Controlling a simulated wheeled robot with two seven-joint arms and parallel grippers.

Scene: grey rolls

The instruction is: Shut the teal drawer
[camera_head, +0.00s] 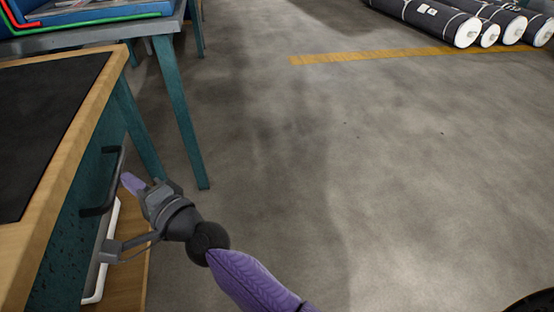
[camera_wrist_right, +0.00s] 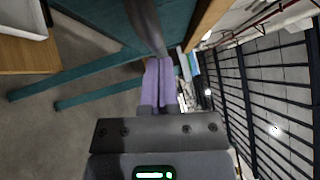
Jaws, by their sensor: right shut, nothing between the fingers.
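The teal drawer (camera_head: 72,245) is under the wooden-topped bench at the left of the head view, with a dark bar handle (camera_head: 106,182) on its front. How far it stands out is hard to tell. My right gripper (camera_head: 131,183) has purple fingers just to the right of the handle. In the right wrist view the fingers (camera_wrist_right: 158,64) are together and empty, pointing at the teal front, with the dark handle (camera_wrist_right: 145,25) close by their tips. Whether they touch it I cannot tell. My left gripper is out of view.
The bench (camera_head: 75,145) has a black mat (camera_head: 45,110) on top. A white tray (camera_head: 104,262) sits on a wooden surface low under the drawer. A second teal-legged table (camera_head: 180,110) stands behind. Grey rolls (camera_head: 430,18) lie far right. The floor between is clear.

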